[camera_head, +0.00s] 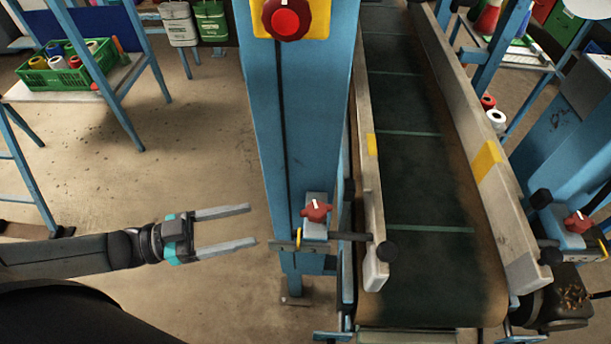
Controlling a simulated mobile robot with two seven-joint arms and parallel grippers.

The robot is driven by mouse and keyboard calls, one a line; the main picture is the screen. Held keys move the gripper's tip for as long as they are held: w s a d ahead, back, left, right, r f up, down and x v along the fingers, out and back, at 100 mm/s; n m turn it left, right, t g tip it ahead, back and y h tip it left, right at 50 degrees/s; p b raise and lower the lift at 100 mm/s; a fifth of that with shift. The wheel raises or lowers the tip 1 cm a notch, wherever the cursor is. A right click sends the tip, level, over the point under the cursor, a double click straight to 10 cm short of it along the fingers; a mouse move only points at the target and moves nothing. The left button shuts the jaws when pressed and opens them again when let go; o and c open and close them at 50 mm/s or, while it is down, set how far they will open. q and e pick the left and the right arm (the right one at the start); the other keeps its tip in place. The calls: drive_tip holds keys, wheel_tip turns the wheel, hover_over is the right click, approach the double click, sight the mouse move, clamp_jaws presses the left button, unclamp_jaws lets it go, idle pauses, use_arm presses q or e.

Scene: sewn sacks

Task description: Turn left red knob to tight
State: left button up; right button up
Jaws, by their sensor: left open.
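The left red knob (316,210) sits on a small blue box fixed low on the blue post. It carries a white mark that points roughly up. My left gripper (253,226) is open and empty to the left of the knob, its two grey fingers pointing right. The fingertips are apart from the knob, with a small gap between. A second red knob (577,222) sits on a blue bracket at the far right, beyond the conveyor. My right gripper is not in view.
A dark green conveyor belt (408,183) with pale rails runs right of the post (286,110). A red button (285,20) on yellow is higher on the post. A green crate (66,72) of spools stands on a shelf at left. Floor around my left gripper is clear.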

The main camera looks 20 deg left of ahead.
sight(306, 214)
use_arm(q)
drive_tip(key=b+x, duration=0.1)
drive_tip(key=x, duration=1.4)
drive_tip(key=shift+s+d+b, duration=0.1)
drive_tip(key=shift+s+b, duration=0.1)
drive_tip(key=shift+b, duration=0.1)
clamp_jaws()
